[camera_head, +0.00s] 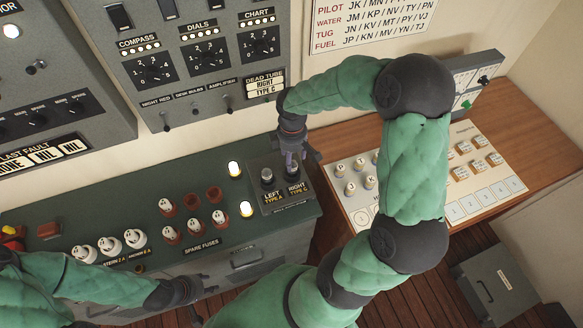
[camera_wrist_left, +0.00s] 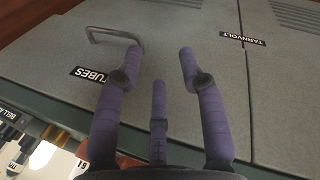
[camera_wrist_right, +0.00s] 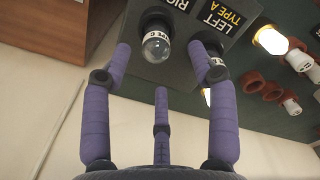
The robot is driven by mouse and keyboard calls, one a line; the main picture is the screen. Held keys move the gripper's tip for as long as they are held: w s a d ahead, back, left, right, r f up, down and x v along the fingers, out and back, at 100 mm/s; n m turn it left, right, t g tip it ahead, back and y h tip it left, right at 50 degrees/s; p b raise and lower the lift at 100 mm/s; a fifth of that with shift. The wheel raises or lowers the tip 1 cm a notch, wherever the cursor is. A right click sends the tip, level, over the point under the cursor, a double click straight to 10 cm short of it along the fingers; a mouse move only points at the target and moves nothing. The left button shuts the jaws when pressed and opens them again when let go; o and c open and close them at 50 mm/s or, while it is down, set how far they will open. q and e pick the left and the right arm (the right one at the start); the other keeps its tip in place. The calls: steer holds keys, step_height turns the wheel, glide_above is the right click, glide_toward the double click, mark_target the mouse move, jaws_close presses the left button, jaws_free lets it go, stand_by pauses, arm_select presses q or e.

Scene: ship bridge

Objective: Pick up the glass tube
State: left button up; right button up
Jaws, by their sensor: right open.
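Two short glass tubes stand in the socket block on the green console. The one on the RIGHT TYPE C side has a clear rounded top and a pale printed band (camera_wrist_right: 156,46); my right gripper largely hides it in the head view. The other tube (camera_head: 267,177) is on the LEFT TYPE A side, partly behind a finger in the right wrist view. My right gripper (camera_head: 296,155) is open above the block, its fingers (camera_wrist_right: 160,50) spread either side of the right tube, with no visible grip. My left gripper (camera_head: 203,293) is open and empty before the cabinet door labelled TUBES (camera_wrist_left: 60,55).
The panel's DEAD TUBE display (camera_head: 265,87) reads RIGHT, TYPE C. Spare fuses (camera_head: 171,235) and lit lamps (camera_head: 235,169) stand left of the sockets. A keyed board (camera_head: 360,205) lies on the wooden desk at right. The TUBES door has a handle (camera_wrist_left: 115,37).

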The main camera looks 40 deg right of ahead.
mark_target(293, 169)
steer(key=shift+w+d+f, duration=0.1)
steer(key=shift+f, duration=1.3)
steer(key=shift+w+d+f, duration=0.1)
steer(key=shift+f, duration=1.3)
steer(key=c, duration=1.2)
